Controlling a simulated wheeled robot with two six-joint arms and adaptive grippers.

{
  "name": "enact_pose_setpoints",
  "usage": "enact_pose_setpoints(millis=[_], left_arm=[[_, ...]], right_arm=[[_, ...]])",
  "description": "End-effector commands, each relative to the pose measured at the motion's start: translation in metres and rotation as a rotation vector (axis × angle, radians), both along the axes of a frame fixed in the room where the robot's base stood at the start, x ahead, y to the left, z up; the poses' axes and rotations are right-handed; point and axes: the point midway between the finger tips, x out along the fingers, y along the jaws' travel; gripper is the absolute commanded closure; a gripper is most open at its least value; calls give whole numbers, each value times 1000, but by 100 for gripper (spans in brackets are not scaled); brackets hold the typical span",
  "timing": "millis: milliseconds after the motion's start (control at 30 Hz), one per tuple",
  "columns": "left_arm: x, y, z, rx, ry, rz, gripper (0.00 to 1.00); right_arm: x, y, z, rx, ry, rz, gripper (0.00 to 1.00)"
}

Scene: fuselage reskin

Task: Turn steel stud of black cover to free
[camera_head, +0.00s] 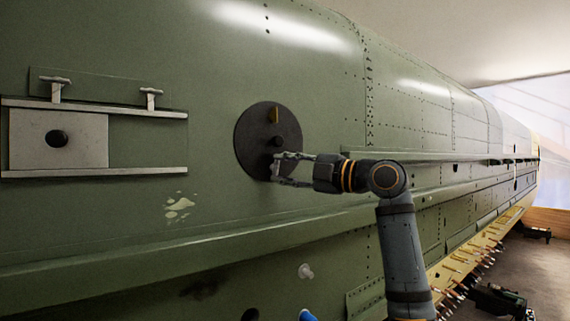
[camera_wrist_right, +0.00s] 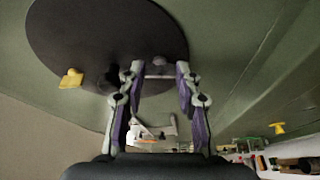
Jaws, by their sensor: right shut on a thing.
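The round black cover (camera_head: 252,138) lies on the green fuselage side in the middle of the head view. It also fills the top of the right wrist view (camera_wrist_right: 85,30). A yellow tab (camera_head: 273,115) and a black knob (camera_head: 277,141) stand on it. My right gripper (camera_head: 277,167) reaches in from the right at the cover's lower right part. In the right wrist view its two fingers (camera_wrist_right: 160,75) are closed about the grey steel stud (camera_wrist_right: 158,67) at the cover's face. The fingers mostly hide the stud in the head view. My left gripper is out of view.
Left of the cover are two pale rails (camera_head: 100,170) with a sliding grey plate (camera_head: 85,140) and two T-shaped handles (camera_head: 55,86) above. A long green ledge (camera_head: 180,245) runs below the cover. A white knob (camera_head: 306,271) sits under the ledge.

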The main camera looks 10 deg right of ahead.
Motion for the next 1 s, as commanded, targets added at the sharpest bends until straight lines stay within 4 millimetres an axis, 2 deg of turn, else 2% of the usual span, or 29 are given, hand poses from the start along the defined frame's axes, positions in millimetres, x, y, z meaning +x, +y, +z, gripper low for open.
enact_pose_setpoints(millis=[100,400,967,1000], left_arm=[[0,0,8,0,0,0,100],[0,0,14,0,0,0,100],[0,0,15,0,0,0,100],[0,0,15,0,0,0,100]], right_arm=[[0,0,4,-65,-28,-1,98],[0,0,3,-170,-72,-1,98],[0,0,2,-195,-82,-1,98],[0,0,2,-195,-82,-1,64]])
